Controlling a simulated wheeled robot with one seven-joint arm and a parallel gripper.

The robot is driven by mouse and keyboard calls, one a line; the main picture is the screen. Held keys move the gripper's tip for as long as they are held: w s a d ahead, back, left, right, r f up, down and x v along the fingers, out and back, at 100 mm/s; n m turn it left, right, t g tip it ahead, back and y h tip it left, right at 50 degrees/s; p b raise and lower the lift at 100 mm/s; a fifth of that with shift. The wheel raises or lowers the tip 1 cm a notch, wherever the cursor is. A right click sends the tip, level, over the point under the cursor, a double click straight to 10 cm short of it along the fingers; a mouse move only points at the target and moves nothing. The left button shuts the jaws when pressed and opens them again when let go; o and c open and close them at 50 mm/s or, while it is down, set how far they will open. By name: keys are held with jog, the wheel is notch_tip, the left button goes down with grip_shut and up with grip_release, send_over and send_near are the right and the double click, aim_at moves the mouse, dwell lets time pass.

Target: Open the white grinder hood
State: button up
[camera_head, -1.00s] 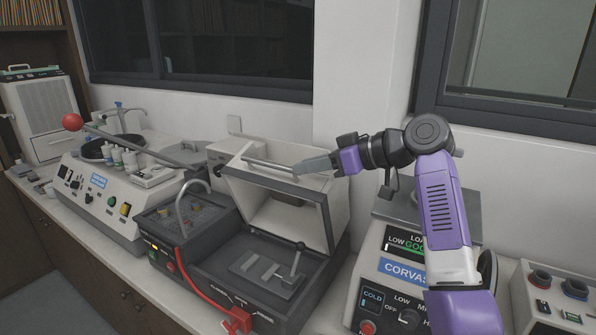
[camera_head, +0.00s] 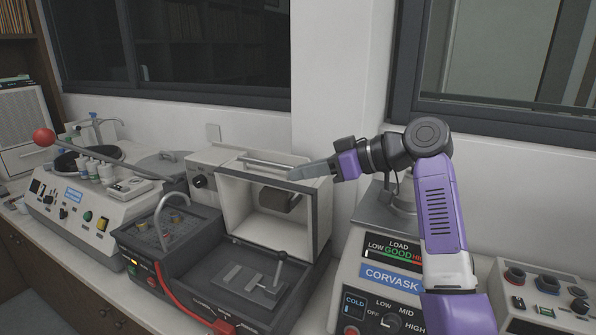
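The white grinder hood (camera_head: 231,204) is a box with a dark-rimmed open front. It stands raised at the back of the dark grinder base (camera_head: 205,272). A dark wheel (camera_head: 279,199) shows inside it. The hood's light bar handle (camera_head: 266,162) runs along its top front edge. My gripper (camera_head: 295,174) is at the right end of this handle, with its grey fingers over the hood's top edge. The fingers overlap from this side, so their gap is hidden, and I cannot tell whether they touch the handle.
A CORVASK machine (camera_head: 371,255) with dials stands right of the grinder, under my arm. At left are a white console (camera_head: 85,215) and a lever with a red ball (camera_head: 43,137). A red hose (camera_head: 170,290) runs along the grinder's front. A wall and windows are behind.

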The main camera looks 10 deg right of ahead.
jog(key=shift+p+v, duration=0.65)
jog(key=shift+v, duration=1.9)
jog(key=shift+d, duration=0.1)
jog(key=shift+c, duration=0.4)
